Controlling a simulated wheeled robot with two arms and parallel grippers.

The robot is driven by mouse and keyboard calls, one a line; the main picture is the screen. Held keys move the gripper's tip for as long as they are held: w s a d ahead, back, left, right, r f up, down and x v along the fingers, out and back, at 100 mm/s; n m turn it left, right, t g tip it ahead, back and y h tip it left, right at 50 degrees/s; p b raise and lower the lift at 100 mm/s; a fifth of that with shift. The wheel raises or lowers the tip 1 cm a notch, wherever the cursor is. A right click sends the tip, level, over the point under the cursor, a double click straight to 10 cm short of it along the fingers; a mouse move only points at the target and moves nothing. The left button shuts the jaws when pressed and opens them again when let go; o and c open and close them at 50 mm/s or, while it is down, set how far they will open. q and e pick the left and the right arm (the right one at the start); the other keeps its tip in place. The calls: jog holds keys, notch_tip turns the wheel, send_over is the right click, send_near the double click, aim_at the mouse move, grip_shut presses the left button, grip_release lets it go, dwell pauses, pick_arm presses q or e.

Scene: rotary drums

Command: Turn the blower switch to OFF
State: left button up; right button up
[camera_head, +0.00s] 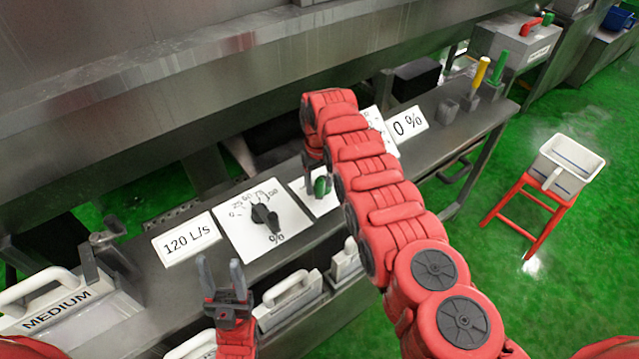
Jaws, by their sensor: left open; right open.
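My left gripper (221,268) is open and empty, fingers pointing up, in front of the counter's edge.
Left of the green knob is a white percent dial panel (246,238) with a black knob (265,217) and a "120 L/s" sign (187,239). A "0 %" sign (408,123) stands behind my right arm. White-handled containers (287,300) sit below the counter. A red stool (530,212) stands right.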

jog(key=shift+c, duration=0.2)
grip_shut()
dwell(1.3)
